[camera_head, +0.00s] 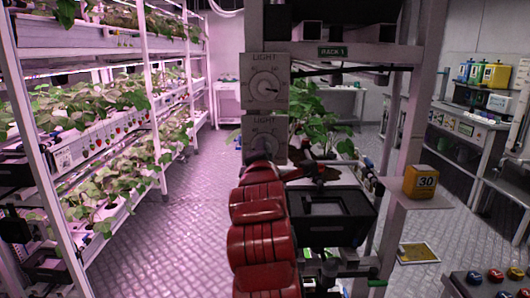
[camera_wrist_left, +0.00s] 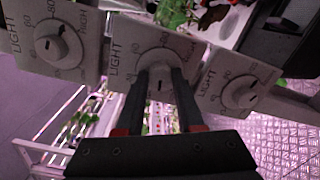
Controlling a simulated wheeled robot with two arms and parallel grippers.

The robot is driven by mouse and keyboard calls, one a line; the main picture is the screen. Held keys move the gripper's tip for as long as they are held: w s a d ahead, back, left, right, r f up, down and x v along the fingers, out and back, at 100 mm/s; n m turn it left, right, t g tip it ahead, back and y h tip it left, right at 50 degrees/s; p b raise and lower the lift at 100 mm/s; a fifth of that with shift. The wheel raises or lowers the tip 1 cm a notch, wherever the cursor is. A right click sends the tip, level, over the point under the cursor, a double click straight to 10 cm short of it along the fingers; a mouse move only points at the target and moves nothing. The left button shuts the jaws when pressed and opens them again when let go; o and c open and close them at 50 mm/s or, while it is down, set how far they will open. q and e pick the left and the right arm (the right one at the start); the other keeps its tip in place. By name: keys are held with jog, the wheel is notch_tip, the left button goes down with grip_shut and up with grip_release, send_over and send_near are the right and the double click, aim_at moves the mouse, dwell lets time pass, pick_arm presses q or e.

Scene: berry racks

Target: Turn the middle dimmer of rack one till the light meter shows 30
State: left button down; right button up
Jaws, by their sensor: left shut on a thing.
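The rack one post carries pale LIGHT dimmer plates with round knobs. In the head view the upper dimmer (camera_head: 265,86) is clear, and the one below it (camera_head: 264,127) is partly hidden by my left gripper (camera_head: 262,150). In the left wrist view the middle dimmer (camera_wrist_left: 143,60) sits between two other dimmers (camera_wrist_left: 57,43) (camera_wrist_left: 241,92). My left gripper (camera_wrist_left: 158,84) is shut on its knob, one finger on each side. The yellow light meter (camera_head: 421,182) stands on a small white shelf and reads 30. My right gripper is not in view.
The RACK 1 sign (camera_head: 332,51) is on the top beam. A black tray (camera_head: 330,229) and leafy plants (camera_head: 318,118) are right of the post. A planted rack (camera_head: 95,140) stands at the left. A panel with coloured buttons (camera_head: 490,282) is at the lower right.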

pick_arm(q)
jog(key=c, duration=0.5)
grip_release()
jog(key=shift+s+a+b, duration=0.15)
jog(key=shift+s+b, duration=0.65)
jog(key=shift+s, duration=3.55)
jog(key=shift+s+a+b, duration=0.1)
jog(key=shift+s+b, duration=0.65)
jog(key=shift+s, duration=3.6)
jog(key=shift+r, duration=0.1)
